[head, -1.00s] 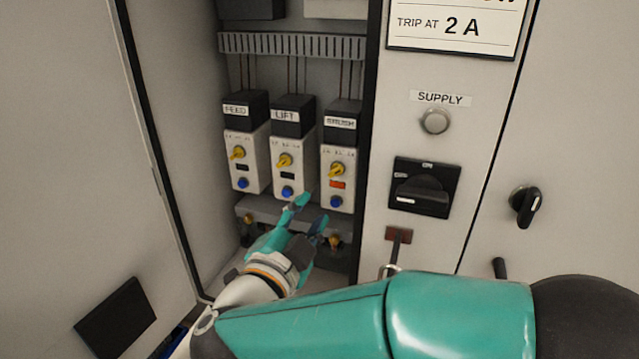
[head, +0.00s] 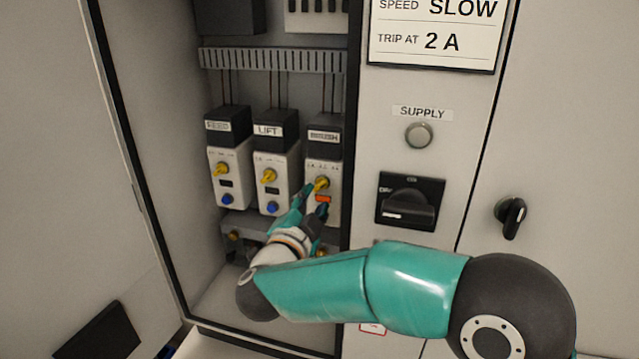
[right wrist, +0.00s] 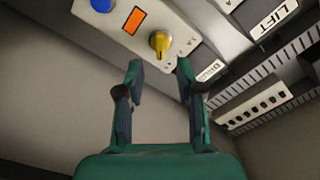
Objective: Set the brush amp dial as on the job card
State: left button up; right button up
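The brush module (head: 324,150) is the rightmost of three relays in the open cabinet. Its yellow amp dial (head: 321,184) sits above a lit orange window (head: 323,199). The dial also shows in the right wrist view (right wrist: 159,42), just beyond and between the fingertips. My right gripper (head: 318,196) is open in front of the module, with nothing between its fingers. The job card (head: 435,32) reads speed SLOW and trip at 2 A; its top is cut off. The dial's scale marks are too small to read. My left gripper is not in view.
The lift module (head: 272,165) and feed module (head: 226,165) stand to the left, each with a yellow dial and blue button. A black rotary switch (head: 409,203) and the supply lamp (head: 418,135), which looks unlit, are on the panel to the right.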

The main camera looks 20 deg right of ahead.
aim_at(321, 188)
jog(key=p+x, duration=0.1)
jog(key=x, duration=0.4)
grip_shut()
